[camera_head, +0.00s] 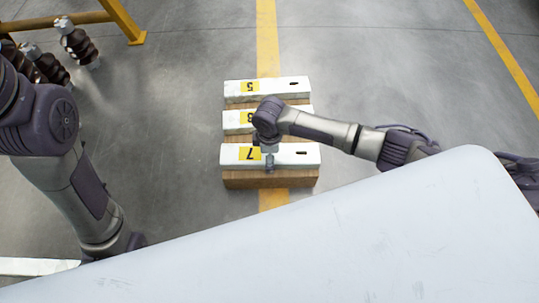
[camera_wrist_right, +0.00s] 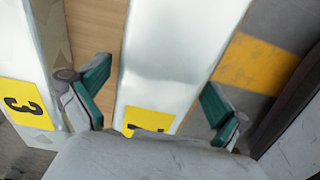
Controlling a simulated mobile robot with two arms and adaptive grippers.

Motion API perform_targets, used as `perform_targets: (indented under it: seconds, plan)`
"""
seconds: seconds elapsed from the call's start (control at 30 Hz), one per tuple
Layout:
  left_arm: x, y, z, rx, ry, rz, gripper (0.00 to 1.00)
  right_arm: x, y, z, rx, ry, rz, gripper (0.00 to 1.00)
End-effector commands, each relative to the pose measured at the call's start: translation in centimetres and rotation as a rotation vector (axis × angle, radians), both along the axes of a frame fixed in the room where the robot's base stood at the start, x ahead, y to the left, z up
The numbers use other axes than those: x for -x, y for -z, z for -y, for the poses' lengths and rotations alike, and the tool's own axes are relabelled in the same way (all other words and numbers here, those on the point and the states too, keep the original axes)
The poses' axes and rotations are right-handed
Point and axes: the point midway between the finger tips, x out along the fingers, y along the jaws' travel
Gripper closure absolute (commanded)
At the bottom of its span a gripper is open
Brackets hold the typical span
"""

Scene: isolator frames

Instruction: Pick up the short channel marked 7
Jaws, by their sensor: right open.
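In the right wrist view the channel (camera_wrist_right: 178,50) runs between the two open green-padded fingers (camera_wrist_right: 156,85), one on each side. Its yellow label (camera_wrist_right: 150,120) is partly hidden by the gripper body. I cannot tell whether the fingers touch the channel. My left arm comes in from the left, but its gripper is out of sight.
A channel marked 3 (camera_head: 236,122) lies just behind, also at the left of the right wrist view (camera_wrist_right: 28,105). A channel marked 5 (camera_head: 280,88) lies farthest. A large pale panel (camera_head: 350,240) fills the foreground. Dark ribbed insulators (camera_head: 78,42) stand at upper left.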

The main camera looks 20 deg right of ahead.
Motion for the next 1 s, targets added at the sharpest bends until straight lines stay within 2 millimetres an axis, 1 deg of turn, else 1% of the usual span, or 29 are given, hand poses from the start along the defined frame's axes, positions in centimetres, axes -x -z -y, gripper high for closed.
perform_targets:
  seconds: [0.07, 0.1, 0.17, 0.2, 0.27, 0.3, 0.37, 0.4, 0.63, 0.67, 0.87, 1.0]
  plan:
    - [-0.01, -0.03, 0.00, 0.000, 0.000, -0.001, 0.60, -0.02, -0.07, -0.02, 0.000, 0.000, 0.000, 0.00]
    - [-0.01, -0.03, 0.00, 0.000, 0.000, -0.001, 0.60, -0.02, -0.07, -0.02, 0.000, 0.000, 0.000, 0.03]
    - [-0.02, -0.02, 0.00, 0.000, 0.000, -0.001, 0.60, -0.02, -0.07, -0.02, 0.000, 0.000, 0.000, 0.13]
    - [-0.02, -0.02, 0.00, 0.000, 0.000, -0.001, 0.60, -0.02, -0.07, -0.02, 0.000, 0.000, 0.000, 0.20]
    - [-0.01, -0.02, 0.00, 0.000, 0.000, 0.000, 0.60, -0.02, -0.07, -0.02, 0.000, 0.000, 0.000, 0.30]
    - [0.00, -0.02, 0.00, 0.000, 0.000, 0.000, 0.60, -0.02, -0.07, -0.02, 0.000, 0.000, 0.000, 0.37]
    - [0.00, -0.02, 0.00, 0.000, 0.000, 0.000, 0.60, -0.01, -0.06, -0.02, 0.000, 0.000, 0.000, 0.47]
    - [0.00, -0.02, 0.00, 0.000, 0.000, 0.000, 0.60, -0.01, -0.06, -0.02, 0.000, 0.000, 0.000, 0.53]
    - [0.03, -0.01, 0.01, 0.000, 0.001, 0.001, 0.60, 0.01, -0.05, -0.03, 0.000, 0.000, -0.001, 0.92]
    - [0.03, -0.05, 0.00, 0.000, 0.001, 0.001, 0.60, -0.20, -0.33, -0.14, -0.004, 0.000, 0.004, 0.92]
    - [0.03, -0.09, 0.01, 0.000, 0.001, 0.001, 0.60, -0.19, -0.34, -0.13, -0.004, 0.000, 0.004, 0.92]
    - [0.08, -0.50, -0.03, 0.002, 0.002, 0.003, 0.60, -0.18, -0.87, -0.13, -0.004, 0.000, 0.004, 0.92]
